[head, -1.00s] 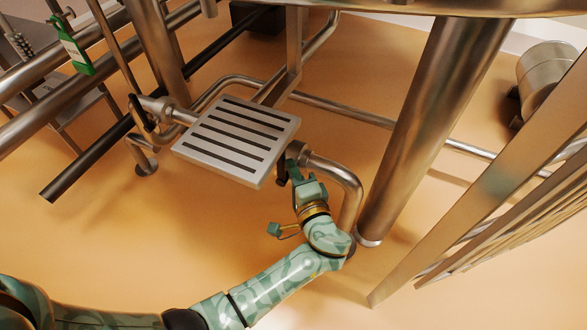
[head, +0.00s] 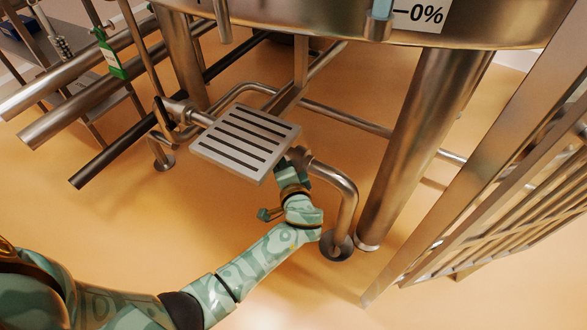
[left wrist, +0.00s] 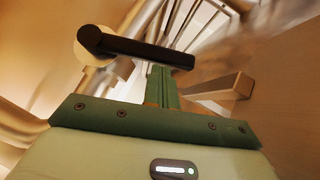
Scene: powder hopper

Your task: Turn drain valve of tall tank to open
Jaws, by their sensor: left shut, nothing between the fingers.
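The tall tank (head: 320,30) fills the top of the head view, with a bent metal drain pipe (head: 345,190) below it. The valve's black lever handle (left wrist: 145,50) crosses the upper left wrist view, running right and slightly down from its round hub (left wrist: 88,40). My left gripper (head: 290,165) is at the pipe's upper end, beside the slotted plate's near right corner. Its green fingers (left wrist: 160,75) are shut and empty, their tips right at the lever's underside; I cannot tell whether they touch. In the head view the lever is mostly hidden by the gripper. My right gripper is out of view.
A slotted metal step plate (head: 246,142) sits just left of the gripper. A thick tank leg (head: 415,150) stands to the right, then a slanted metal frame (head: 480,180). The floor in front is open.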

